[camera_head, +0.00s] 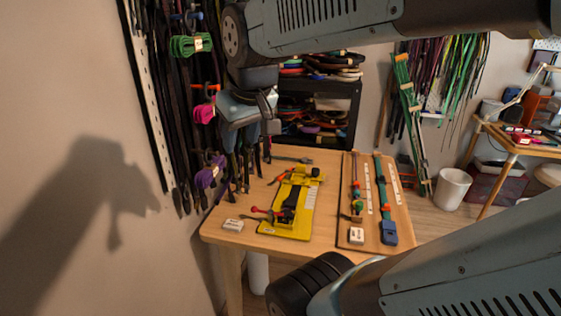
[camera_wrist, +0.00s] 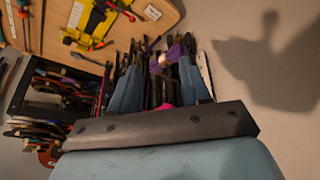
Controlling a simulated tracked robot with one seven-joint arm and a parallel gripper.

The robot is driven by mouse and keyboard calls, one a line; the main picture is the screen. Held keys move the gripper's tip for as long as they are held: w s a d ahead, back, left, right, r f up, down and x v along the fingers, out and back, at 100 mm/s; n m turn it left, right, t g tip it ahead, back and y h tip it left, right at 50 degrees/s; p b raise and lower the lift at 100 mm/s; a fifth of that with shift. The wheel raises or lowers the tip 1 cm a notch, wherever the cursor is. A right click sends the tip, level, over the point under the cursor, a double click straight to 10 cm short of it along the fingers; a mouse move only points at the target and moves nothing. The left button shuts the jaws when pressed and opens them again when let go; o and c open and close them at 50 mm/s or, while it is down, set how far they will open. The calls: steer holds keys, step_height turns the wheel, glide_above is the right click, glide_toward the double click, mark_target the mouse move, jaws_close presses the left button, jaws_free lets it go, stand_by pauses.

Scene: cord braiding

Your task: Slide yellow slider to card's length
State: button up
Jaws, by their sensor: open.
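A yellow jig (camera_head: 292,222) lies flat on the wooden table, with dark parts along its middle and a red-knobbed piece near its front. A yellow block (camera_head: 311,174), which looks like the slider, sits at its far end. A pale strip (camera_head: 310,198) lies along its right side; I cannot tell whether it is the card. My gripper (camera_head: 250,138) is open and empty, up in the air to the left of and above the jig, before the hanging cords. In the wrist view the gripper (camera_wrist: 157,88) points at the cords, and the yellow jig (camera_wrist: 92,22) shows at the top.
A wooden board (camera_head: 396,207) with cords and pale cards lies right of the jig. Hanging cords (camera_head: 180,130) crowd the left wall. A dark shelf (camera_head: 340,115) stands behind the table (camera_head: 225,241).

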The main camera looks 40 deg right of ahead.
steer(key=w+d+r+n+g+h, duration=0.1)
steer(key=w+d, duration=0.3)
steer(key=w, duration=0.3)
steer(key=w+d+n+g, duration=0.1)
steer(key=w+d, duration=0.3)
steer(key=w, duration=0.4)
steer(key=n+g+y, duration=0.1)
steer(key=n+g, duration=0.2)
steer(key=n, duration=0.2)
glide_above(301, 165)
step_height(301, 165, down, 25)
steer(key=shift+n, duration=0.3)
step_height(301, 165, down, 13)
steer(key=shift+w+d+f, duration=0.1)
steer(key=shift+w+d, duration=0.05)
steer(key=shift+c, duration=0.5)
jaws_close()
